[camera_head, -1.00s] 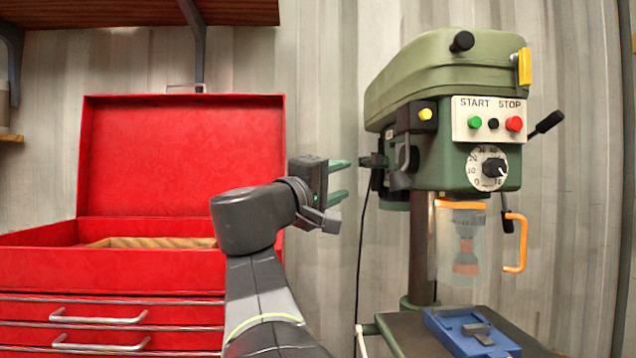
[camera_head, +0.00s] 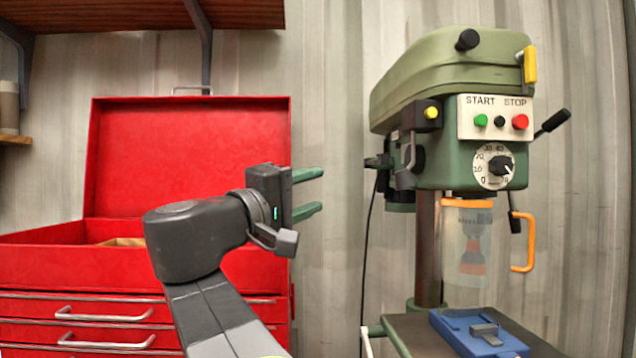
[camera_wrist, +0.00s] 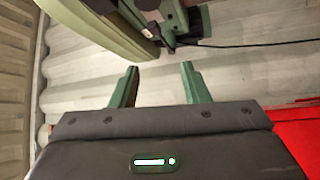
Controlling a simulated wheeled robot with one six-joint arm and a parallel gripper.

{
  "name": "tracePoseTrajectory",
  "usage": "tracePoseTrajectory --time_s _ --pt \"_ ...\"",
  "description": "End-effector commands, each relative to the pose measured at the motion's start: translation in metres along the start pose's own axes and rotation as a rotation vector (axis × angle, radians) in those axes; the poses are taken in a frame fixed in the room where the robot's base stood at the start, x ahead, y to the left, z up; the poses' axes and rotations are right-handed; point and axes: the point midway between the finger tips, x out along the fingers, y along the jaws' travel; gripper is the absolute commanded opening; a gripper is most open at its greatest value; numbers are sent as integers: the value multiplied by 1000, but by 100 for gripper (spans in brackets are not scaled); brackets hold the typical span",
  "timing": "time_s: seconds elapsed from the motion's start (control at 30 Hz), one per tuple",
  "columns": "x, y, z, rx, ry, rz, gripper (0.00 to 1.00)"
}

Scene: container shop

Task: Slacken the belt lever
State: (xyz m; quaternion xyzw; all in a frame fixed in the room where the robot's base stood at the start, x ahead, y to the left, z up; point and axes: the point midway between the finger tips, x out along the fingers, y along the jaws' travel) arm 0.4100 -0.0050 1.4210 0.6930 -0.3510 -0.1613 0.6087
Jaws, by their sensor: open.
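The green drill press (camera_head: 440,85) stands at the right in the head view. A grey lever (camera_head: 406,172) hangs on the left side of its head, below a small box with a yellow button (camera_head: 431,113); I take it for the belt lever, though I cannot be sure. My gripper (camera_head: 320,190) is open and empty, left of this lever and apart from it, with its green fingers pointing right. In the wrist view, my gripper (camera_wrist: 159,66) has bare wall between its fingers. Part of the drill press (camera_wrist: 105,30) shows at the top there.
A red tool chest (camera_head: 190,160) with its lid up stands behind my arm at the left. A black cable (camera_head: 368,240) hangs beside the press. A blue vise (camera_head: 470,330) sits on the press table. Free space lies between my gripper and the press.

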Motion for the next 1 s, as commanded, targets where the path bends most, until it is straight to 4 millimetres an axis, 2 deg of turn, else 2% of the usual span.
tracePoseTrajectory --time_s 0.1,0.33,0.53,0.8,0.83,0.93,1.0 --pt "-16 -1 -1 0 5 -1 42" --pt "-37 -1 -1 -1 3 -1 42" --pt "-45 0 0 -1 0 -1 42" --pt "-46 0 0 -1 -1 0 42" --pt "-46 0 0 -1 -1 0 40" --pt "-42 4 -2 11 -12 -1 20" --pt "-33 14 -5 52 -47 -3 6"
